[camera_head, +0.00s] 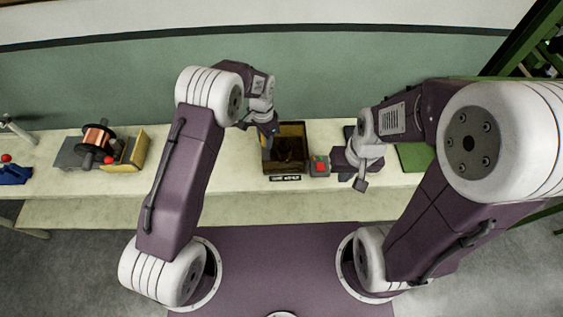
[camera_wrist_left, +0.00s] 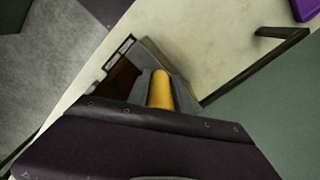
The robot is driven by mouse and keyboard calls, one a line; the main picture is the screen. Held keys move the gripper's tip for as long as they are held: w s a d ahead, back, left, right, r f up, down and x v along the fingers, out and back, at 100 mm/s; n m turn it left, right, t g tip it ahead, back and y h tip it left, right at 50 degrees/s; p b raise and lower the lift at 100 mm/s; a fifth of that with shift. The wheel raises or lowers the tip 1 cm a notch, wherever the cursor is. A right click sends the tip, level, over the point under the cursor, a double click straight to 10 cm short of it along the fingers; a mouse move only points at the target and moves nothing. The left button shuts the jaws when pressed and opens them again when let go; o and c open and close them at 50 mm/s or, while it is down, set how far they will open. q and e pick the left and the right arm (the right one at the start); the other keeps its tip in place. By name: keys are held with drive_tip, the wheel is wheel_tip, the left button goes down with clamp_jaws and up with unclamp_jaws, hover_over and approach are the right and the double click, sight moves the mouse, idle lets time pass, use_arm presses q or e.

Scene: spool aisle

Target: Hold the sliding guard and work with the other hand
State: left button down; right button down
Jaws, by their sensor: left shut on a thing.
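A box with a dark open top (camera_head: 287,150) stands on the bench in the middle of the head view, with a black label plate on its front edge. My left gripper (camera_head: 270,130) is over its back left corner. In the left wrist view a yellow cylindrical handle (camera_wrist_left: 160,90) sits between the grey fingers, which are shut on it. I take it as the guard's handle; the guard panel itself is mostly hidden. My right gripper (camera_head: 359,172) hangs right of a small grey box with a red button (camera_head: 320,166), apart from it. Its jaw gap is unclear.
A copper-wound spool (camera_head: 97,138) on a grey stand with a yellow panel (camera_head: 135,150) is at left. A blue item with a red ball (camera_head: 12,174) lies at the far left. A green mat (camera_head: 414,157) lies right of my right gripper. The bench between spool and box is clear.

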use_arm(q)
drive_tip(key=a, duration=1.8)
drive_tip(key=shift+w+r, duration=0.1)
use_arm(e)
drive_tip(key=c, duration=2.1)
unclamp_jaws()
drive_tip(key=shift+c, duration=0.2)
